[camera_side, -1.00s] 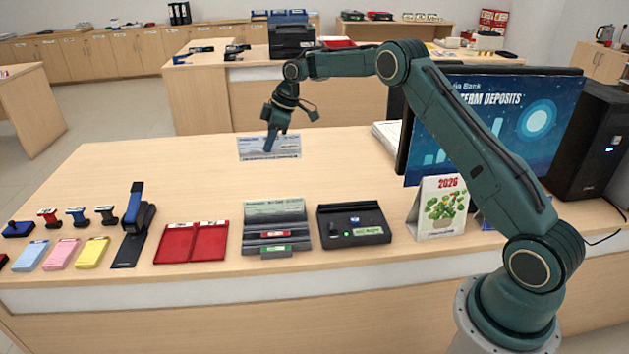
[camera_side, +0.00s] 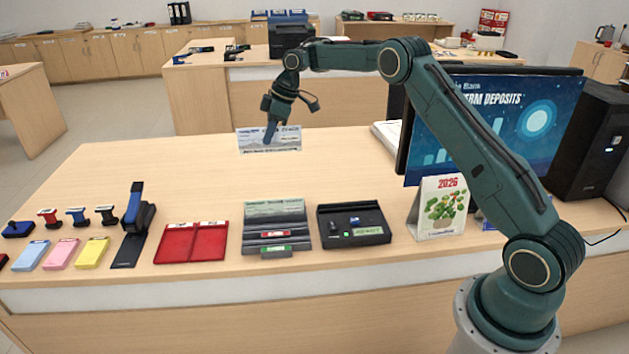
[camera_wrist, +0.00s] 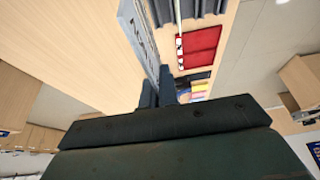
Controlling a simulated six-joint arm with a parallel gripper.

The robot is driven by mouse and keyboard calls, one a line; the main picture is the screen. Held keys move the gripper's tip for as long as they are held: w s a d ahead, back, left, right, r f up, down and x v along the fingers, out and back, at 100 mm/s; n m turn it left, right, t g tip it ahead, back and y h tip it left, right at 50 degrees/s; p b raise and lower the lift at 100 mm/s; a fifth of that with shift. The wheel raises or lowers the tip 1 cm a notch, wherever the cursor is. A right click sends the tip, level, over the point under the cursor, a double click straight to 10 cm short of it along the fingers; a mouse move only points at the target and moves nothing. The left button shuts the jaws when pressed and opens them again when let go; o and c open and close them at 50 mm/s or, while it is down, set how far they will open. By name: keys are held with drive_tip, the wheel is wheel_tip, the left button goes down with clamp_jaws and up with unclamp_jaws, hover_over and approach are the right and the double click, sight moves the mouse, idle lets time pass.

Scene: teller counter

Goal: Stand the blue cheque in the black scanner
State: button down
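The blue cheque (camera_side: 285,139), a pale blue-grey printed slip, stands upright in my gripper (camera_side: 270,135) at the far side of the counter in the side view. My gripper is shut on it, with the fingers pointing down. In the wrist view the cheque (camera_wrist: 146,45) is seen nearly edge-on between the two fingertips (camera_wrist: 158,88). The black scanner (camera_side: 335,213), a low black box with a green light and a label, sits near the counter's front edge, right of centre in the side view. My gripper is well behind it and to its left.
A grey stepped rack (camera_side: 277,240) with a greenish slip stands left of the scanner. Further left are a red folder (camera_side: 190,243), a blue-and-black stapler-like tool (camera_side: 135,225), stamps and coloured pads. A 2026 calendar (camera_side: 440,208) and monitor (camera_side: 490,125) stand right. The counter's middle is clear.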

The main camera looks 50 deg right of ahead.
drive_tip(key=s+d+f, duration=0.5)
drive_tip(key=s, duration=0.4)
drive_tip(key=s+d+f, duration=0.5)
drive_tip(key=s+d, duration=0.1)
drive_tip(key=s, duration=0.4)
drive_tip(key=shift+s+f, duration=0.2)
drive_tip(key=shift+s, duration=0.05)
drive_tip(key=shift+f, duration=0.15)
drive_tip(key=shift+f, duration=1.85)
drive_tip(key=shift+f, duration=1.7)
drive_tip(key=c, duration=1.6)
unclamp_jaws()
